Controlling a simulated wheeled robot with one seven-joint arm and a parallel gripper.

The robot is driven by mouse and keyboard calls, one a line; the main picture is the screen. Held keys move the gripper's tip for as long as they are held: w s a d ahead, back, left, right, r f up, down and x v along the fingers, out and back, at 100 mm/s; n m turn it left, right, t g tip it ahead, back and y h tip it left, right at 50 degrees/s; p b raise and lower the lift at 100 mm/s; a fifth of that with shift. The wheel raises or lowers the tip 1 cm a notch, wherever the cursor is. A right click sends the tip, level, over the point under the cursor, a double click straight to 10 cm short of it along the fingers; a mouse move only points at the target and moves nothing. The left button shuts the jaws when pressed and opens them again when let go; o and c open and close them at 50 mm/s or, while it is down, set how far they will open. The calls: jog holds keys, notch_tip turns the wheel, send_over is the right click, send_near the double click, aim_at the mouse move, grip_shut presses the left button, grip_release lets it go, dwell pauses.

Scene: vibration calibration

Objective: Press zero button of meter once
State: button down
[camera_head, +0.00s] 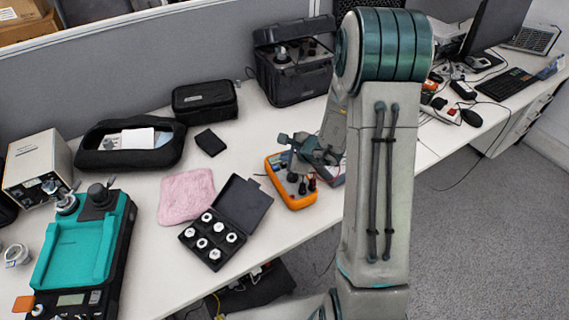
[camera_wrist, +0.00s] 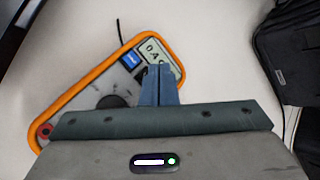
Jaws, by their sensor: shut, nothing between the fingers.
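The orange-rimmed meter (camera_head: 301,203) lies on the white table, partly covered by my gripper in the head view. In the wrist view the meter (camera_wrist: 82,98) shows a grey face, a dark round knob (camera_wrist: 112,101), a lit display (camera_wrist: 158,54) and a blue patch (camera_wrist: 131,61) beside the display. My gripper (camera_wrist: 159,68) is shut and empty, with its fingertips over the face at the display's lower edge. It also shows above the meter in the head view (camera_head: 286,139). I cannot tell whether the tips touch the face. The zero button cannot be made out.
An open black case of weights (camera_head: 218,240) and a pink cloth (camera_head: 186,196) lie left of the meter. A black equipment case (camera_head: 292,85) stands behind it. A teal-topped device (camera_head: 75,253) is at the far left. Power strips and a keyboard (camera_head: 507,84) are at the right.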

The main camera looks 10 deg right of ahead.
jog(key=shift+f+b, duration=0.45)
jog(key=shift+b, duration=0.35)
jog(key=shift+f+b, duration=0.35)
jog(key=shift+b, duration=0.25)
dwell(0.5)
jog(key=shift+r, duration=0.15)
jog(key=shift+r+p, duration=0.4)
jog(key=shift+r, duration=0.25)
jog(key=shift+r+p, duration=1.65)
jog(key=shift+r, duration=0.9)
